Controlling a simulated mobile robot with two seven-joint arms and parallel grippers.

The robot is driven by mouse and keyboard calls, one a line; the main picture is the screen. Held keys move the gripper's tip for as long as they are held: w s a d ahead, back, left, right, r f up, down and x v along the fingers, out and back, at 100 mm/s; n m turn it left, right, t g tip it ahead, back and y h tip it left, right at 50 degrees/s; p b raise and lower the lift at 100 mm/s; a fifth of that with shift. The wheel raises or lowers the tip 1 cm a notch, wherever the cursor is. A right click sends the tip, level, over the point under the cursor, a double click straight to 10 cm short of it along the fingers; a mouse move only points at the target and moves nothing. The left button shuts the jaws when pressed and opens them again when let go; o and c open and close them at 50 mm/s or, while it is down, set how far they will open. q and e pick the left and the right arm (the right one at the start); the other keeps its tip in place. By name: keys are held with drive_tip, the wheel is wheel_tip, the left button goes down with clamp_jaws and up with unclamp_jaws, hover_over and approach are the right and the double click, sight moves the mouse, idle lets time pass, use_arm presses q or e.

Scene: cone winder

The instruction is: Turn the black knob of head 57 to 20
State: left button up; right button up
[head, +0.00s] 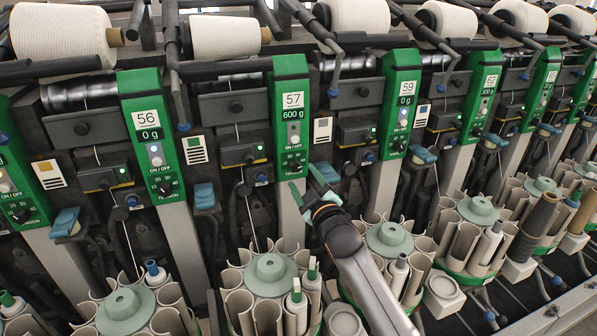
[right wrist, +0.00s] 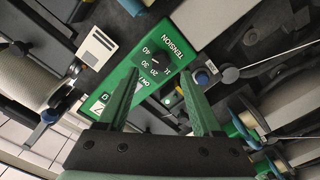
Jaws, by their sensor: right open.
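Head 57 is a green panel (head: 291,95) with a "57" label, a display reading 600 g, and an on/off button. Its black knob (head: 295,166) sits at the panel's lower end on a numbered tension dial. The knob also shows in the right wrist view (right wrist: 155,61), with the panel upside down; I cannot tell its exact setting. My right gripper (head: 306,181) is open just below the knob in the head view. In the right wrist view its green fingers (right wrist: 160,70) are apart, with the dial between and beyond their tips; contact is not visible. My left gripper is out of view.
Similar green panels of head 56 (head: 150,130) and head 59 (head: 402,95) stand either side. Blue levers (head: 204,196) jut out between the heads. Below are round bobbin magazines (head: 270,275); yarn cones (head: 225,37) and dark arms hang above.

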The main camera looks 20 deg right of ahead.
sight(296, 168)
drive_tip(key=shift+w, duration=2.2)
clamp_jaws()
